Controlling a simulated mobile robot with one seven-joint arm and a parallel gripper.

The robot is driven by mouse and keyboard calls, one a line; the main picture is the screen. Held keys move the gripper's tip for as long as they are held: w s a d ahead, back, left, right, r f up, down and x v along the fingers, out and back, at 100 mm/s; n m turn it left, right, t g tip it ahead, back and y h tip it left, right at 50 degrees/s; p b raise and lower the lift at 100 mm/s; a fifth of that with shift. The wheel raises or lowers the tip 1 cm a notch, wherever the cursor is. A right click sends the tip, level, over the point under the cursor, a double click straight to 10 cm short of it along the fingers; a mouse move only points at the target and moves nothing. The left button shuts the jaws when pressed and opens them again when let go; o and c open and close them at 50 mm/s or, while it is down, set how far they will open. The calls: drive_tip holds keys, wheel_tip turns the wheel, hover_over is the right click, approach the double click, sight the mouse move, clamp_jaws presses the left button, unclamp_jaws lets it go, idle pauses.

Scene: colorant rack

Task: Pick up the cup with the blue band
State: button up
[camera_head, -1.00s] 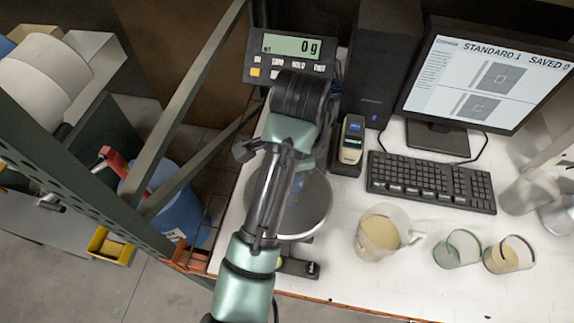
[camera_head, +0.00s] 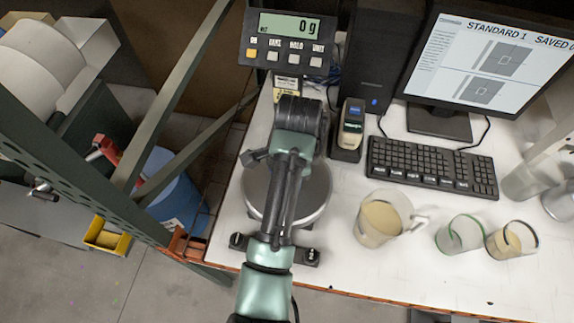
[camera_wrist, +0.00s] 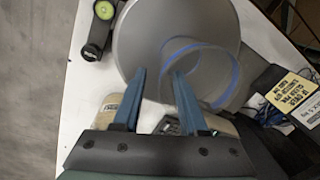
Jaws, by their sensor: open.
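The cup with the blue band (camera_wrist: 215,75) shows in the wrist view as a clear, open cup on the round grey scale pan (camera_wrist: 135,32). A blue line runs around it. My gripper (camera_wrist: 159,74) is open, with its two blue fingers pointing toward the pan. The right finger overlaps the cup's left part in the picture; the left finger is left of the cup. I cannot tell whether either touches it. In the head view my arm covers the middle of the pan (camera_head: 322,190), and the cup and fingertips are hidden.
Right of the pan stand a beige-filled beaker (camera_head: 378,222), a green-banded cup (camera_head: 460,236) and a dark-banded cup (camera_head: 512,240). A keyboard (camera_head: 430,168), monitor and handheld device (camera_head: 351,125) are behind. The scale display (camera_head: 290,38) reads 0 g. A rack post is left.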

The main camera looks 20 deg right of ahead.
drive_tip(key=shift+w+d+f, duration=0.1)
drive_tip(key=shift+w+f, duration=0.05)
drive_tip(key=shift+f, duration=1.25)
clamp_jaws()
